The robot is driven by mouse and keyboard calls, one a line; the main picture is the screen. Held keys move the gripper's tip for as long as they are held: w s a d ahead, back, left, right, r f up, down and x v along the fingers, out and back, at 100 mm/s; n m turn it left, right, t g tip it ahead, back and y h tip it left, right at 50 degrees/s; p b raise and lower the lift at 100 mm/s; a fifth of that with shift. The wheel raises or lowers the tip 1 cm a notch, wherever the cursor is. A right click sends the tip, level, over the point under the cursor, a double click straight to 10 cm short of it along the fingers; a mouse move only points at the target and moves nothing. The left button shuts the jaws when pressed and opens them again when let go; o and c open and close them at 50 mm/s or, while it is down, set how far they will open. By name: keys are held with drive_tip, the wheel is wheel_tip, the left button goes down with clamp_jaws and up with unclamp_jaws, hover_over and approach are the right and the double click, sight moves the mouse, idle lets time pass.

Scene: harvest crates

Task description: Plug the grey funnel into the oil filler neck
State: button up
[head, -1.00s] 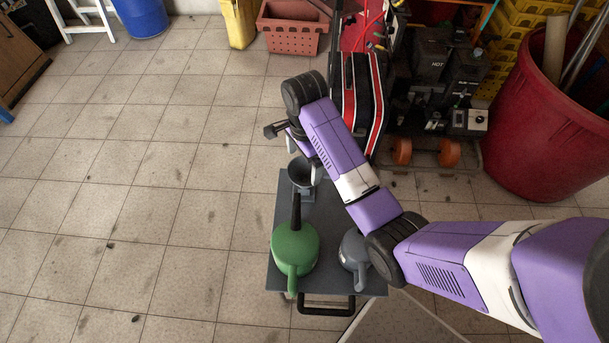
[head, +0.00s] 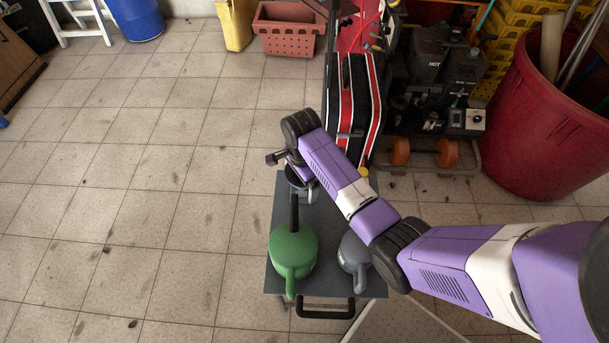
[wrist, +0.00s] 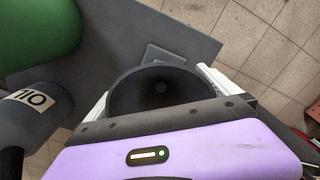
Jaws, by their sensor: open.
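The grey funnel (wrist: 150,82) shows in the wrist view as a wide dark bowl, seen from above, with a small hole at its bottom. My gripper (wrist: 160,95) is open, with one white finger at each side of the bowl. Whether either finger touches the rim I cannot tell. In the head view my gripper (head: 301,188) is over the far left part of the grey cart top (head: 264,215), and the funnel is mostly hidden by it. I cannot pick out the oil filler neck in either view.
A green can (head: 293,250) with a dark spout and a grey can (head: 352,252) stand at the near end of the cart. An OIL label shows on a grey can (wrist: 28,122) in the wrist view. Machinery, a red bin (head: 540,125) and orange wheels stand beyond.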

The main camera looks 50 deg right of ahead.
drive_tip(key=c, duration=0.9)
drive_tip(key=shift+r, duration=0.1)
drive_tip(key=shift+c, duration=0.2)
wheel_tip(320, 180, up, 20)
drive_tip(key=p, duration=0.7)
drive_tip(key=shift+r+p, duration=0.15)
drive_tip(key=shift+p, duration=0.2)
drive_tip(key=shift+s+r+p, duration=0.1)
drive_tip(key=shift+r+p, duration=2.45)
drive_tip(key=shift+p, duration=0.45)
drive_tip(key=shift+d, duration=0.1)
